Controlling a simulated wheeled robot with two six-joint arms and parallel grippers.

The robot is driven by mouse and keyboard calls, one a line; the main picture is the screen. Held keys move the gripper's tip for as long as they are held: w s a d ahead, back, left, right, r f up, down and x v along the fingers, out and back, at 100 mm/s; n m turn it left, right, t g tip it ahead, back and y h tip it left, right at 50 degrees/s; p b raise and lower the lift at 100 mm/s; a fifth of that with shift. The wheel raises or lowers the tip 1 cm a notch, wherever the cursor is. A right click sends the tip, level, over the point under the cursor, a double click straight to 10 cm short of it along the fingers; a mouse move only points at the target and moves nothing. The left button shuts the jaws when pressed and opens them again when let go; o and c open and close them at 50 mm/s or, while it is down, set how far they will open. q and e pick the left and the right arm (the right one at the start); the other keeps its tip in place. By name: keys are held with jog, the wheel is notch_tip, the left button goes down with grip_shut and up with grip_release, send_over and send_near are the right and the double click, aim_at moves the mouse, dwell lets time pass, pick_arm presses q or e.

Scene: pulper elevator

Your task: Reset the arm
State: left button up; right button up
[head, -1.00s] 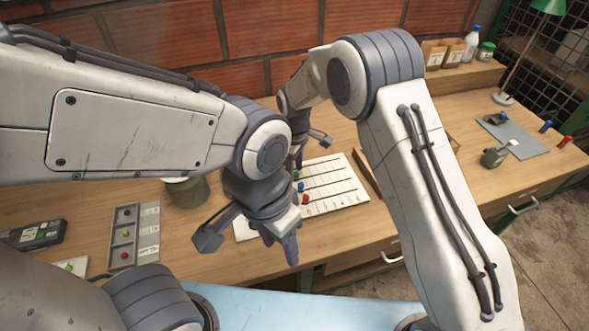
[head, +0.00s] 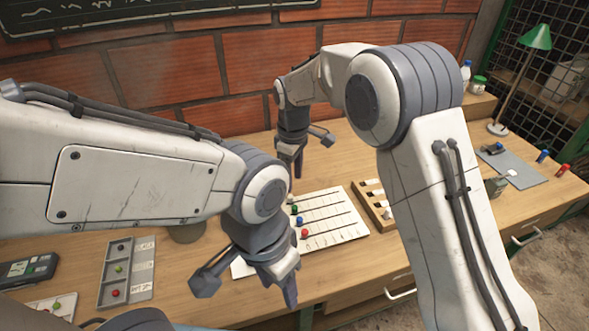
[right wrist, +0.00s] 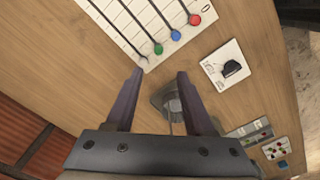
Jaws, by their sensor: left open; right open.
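My left gripper (head: 278,282) hangs in the head view above the table's front edge, its fingers spread and empty. My right gripper (head: 291,170) points down near the back of the table, behind a white lined board (head: 335,213). In the right wrist view the right gripper (right wrist: 159,82) has its two fingers apart with nothing held. On the board are a red ball (head: 304,234), a blue ball (head: 299,221) and a green ball (head: 294,209). The same board (right wrist: 135,22) lies beyond the fingertips in the wrist view.
A wooden rack (head: 358,190) stands right of the board. A compartment tray (head: 103,294) and a dark device (head: 28,270) lie at left. A round grey container (head: 186,234) is partly hidden by my left arm. A green lamp (head: 537,38) stands at back right.

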jog(key=shift+s, duration=0.1)
jog(key=s+d+r+m, duration=0.15)
jog(key=s+r, duration=0.25)
jog(key=s, duration=0.4)
jog(key=s+d+r+m, duration=0.1)
jog(key=s+r+m, duration=0.15)
jog(key=s, duration=0.45)
jog(key=s+d+m, duration=0.1)
jog(key=s+d, duration=0.2)
jog(key=s, duration=0.4)
jog(key=s+d+m+y, duration=0.1)
jog(key=s+d, duration=0.3)
jog(key=s, duration=0.4)
jog(key=shift+s+d+f, duration=0.2)
jog(key=shift+s+f, duration=0.1)
